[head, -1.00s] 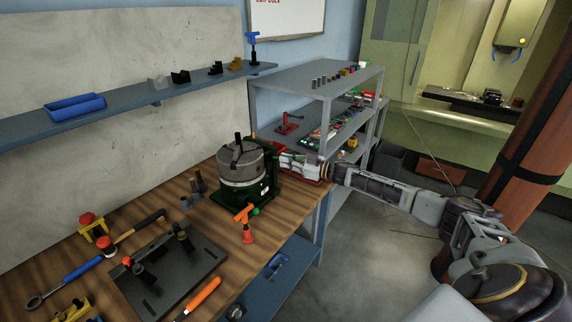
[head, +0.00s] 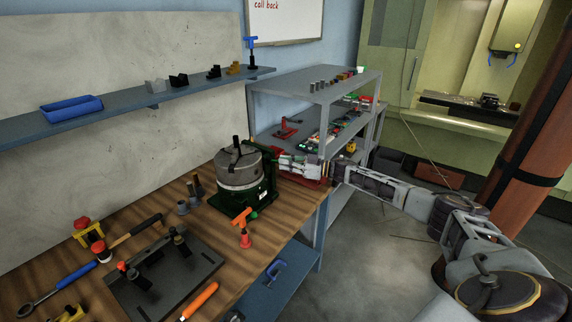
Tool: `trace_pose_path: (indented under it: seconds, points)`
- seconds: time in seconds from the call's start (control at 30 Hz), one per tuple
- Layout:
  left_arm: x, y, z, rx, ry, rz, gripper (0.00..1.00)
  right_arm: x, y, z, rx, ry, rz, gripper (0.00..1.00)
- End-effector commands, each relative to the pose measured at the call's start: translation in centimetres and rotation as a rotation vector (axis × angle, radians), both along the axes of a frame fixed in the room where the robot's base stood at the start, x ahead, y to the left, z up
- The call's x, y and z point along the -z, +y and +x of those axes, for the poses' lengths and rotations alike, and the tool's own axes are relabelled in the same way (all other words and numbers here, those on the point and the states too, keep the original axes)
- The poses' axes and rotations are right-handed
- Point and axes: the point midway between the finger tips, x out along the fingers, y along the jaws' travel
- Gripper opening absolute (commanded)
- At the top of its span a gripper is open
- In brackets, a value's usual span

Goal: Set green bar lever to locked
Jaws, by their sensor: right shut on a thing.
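A green-based fixture (head: 262,198) with a round grey chuck (head: 238,168) stands at the right end of the wooden bench in the head view. My right gripper (head: 281,163) is at the right side of this fixture, beside the chuck. It is shut on what appears to be the green bar lever. The fingers and fixture hide most of the lever, so its angle cannot be read. A small green knob shows low on the fixture's front. My left gripper is not in view.
A red-orange T-handled tool (head: 243,225) stands just in front of the fixture. A dark plate with clamps (head: 165,275) and hand tools fill the bench's left. A grey shelf rack (head: 322,95) with small parts stands behind my right arm.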

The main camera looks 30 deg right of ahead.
Motion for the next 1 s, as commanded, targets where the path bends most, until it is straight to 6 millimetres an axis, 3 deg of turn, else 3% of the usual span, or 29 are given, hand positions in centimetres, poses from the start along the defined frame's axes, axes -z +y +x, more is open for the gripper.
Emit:
trace_pose_path:
  seconds: [0.07,0.2,0.27,0.57,0.73,0.8,1.0]
  points:
    - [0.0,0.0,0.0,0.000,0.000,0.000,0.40,0.5,0.1,-0.2,-0.004,0.006,-0.005,0.00]
    - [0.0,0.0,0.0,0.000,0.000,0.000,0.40,0.5,0.1,-0.2,-0.004,0.006,-0.005,0.20]
    - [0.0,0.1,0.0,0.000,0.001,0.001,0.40,0.5,0.1,-0.2,-0.004,0.006,-0.005,0.25]
    - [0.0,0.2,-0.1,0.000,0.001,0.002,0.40,0.6,-0.6,-0.7,-0.001,0.007,-0.005,0.26]
    - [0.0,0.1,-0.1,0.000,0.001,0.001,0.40,0.7,-1.7,-1.9,0.000,0.011,-0.008,0.27]
    - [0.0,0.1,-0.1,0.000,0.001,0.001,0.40,0.7,-2.4,-2.4,0.001,0.011,-0.009,0.32]
    - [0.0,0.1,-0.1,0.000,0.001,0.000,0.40,0.4,-3.8,-3.9,0.000,0.006,-0.006,0.32]
